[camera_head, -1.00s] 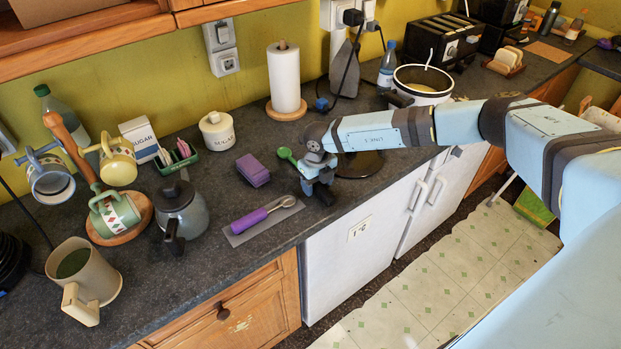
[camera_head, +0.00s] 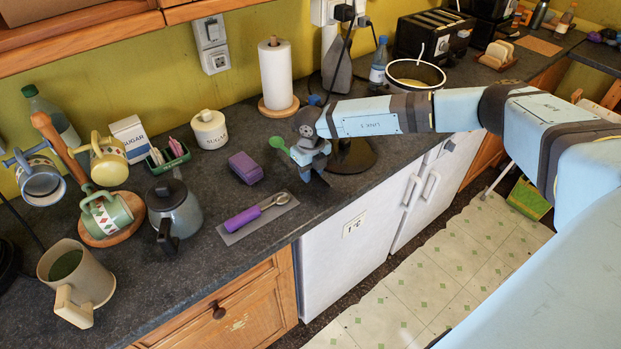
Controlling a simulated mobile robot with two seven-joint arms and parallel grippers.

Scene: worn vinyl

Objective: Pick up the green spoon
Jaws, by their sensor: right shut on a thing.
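The green spoon (camera_head: 278,143) shows as a round green bowl end just left of my right gripper, over the dark counter. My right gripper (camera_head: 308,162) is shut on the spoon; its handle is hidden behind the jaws. I cannot tell how far the spoon is above the counter. A second spoon with a purple handle (camera_head: 243,219) lies on a grey mat (camera_head: 228,238) nearer the counter's front edge. My left gripper is not in view.
A purple sponge-like block (camera_head: 246,168) lies left of my right gripper. A paper towel roll (camera_head: 276,75) stands behind it. A dark pot (camera_head: 417,73), a kettle (camera_head: 178,210) and a mug tree (camera_head: 62,146) also stand on the counter. The front edge is close to the gripper.

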